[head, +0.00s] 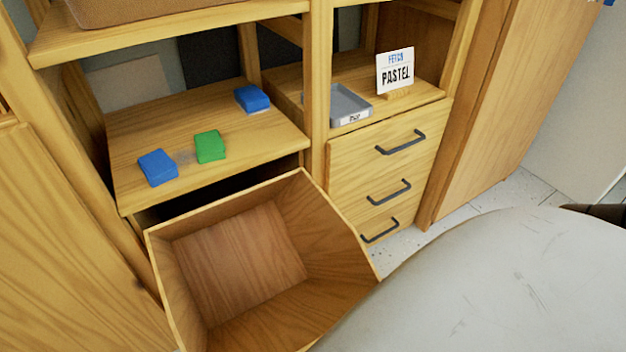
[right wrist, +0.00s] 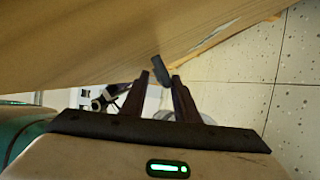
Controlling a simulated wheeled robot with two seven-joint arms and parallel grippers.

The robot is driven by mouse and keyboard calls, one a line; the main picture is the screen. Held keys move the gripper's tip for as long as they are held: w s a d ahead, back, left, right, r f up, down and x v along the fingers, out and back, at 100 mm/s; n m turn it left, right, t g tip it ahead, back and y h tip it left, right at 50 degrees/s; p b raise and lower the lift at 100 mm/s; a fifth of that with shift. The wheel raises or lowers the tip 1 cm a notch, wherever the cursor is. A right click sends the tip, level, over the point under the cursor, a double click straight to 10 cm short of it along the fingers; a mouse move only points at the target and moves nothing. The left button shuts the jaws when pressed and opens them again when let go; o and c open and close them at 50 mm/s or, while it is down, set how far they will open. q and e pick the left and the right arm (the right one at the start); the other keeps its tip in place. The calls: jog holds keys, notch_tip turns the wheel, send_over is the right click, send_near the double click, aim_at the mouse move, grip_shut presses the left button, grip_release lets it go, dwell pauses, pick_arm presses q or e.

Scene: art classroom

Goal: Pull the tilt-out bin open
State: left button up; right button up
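The tilt-out bin (head: 240,255) is tilted out of the cabinet in the head view. Its wooden inside is visible and empty, and its outer front face is hidden. In the right wrist view a wooden panel (right wrist: 100,40) fills the upper left, with a dark handle (right wrist: 159,69) on it. My right gripper (right wrist: 161,78) has its two dark fingers on either side of the handle's near end, close against it, and appears shut on it. My right gripper does not show in the head view, and my left gripper is in neither view.
Above the bin, a shelf (head: 130,120) holds two blue blocks (head: 158,167) (head: 252,98) and a green block (head: 210,146). To the right are a grey tray (head: 348,105), a PASTEL sign (head: 395,70) and drawers (head: 385,160) with dark handles. Speckled floor (head: 500,200) shows at right.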

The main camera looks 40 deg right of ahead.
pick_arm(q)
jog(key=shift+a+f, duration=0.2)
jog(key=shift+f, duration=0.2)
pick_arm(e)
jog(key=v, duration=0.6)
jog(key=shift+s+d, duration=0.2)
jog(key=shift+d, duration=0.05)
jog(key=shift+f, duration=0.15)
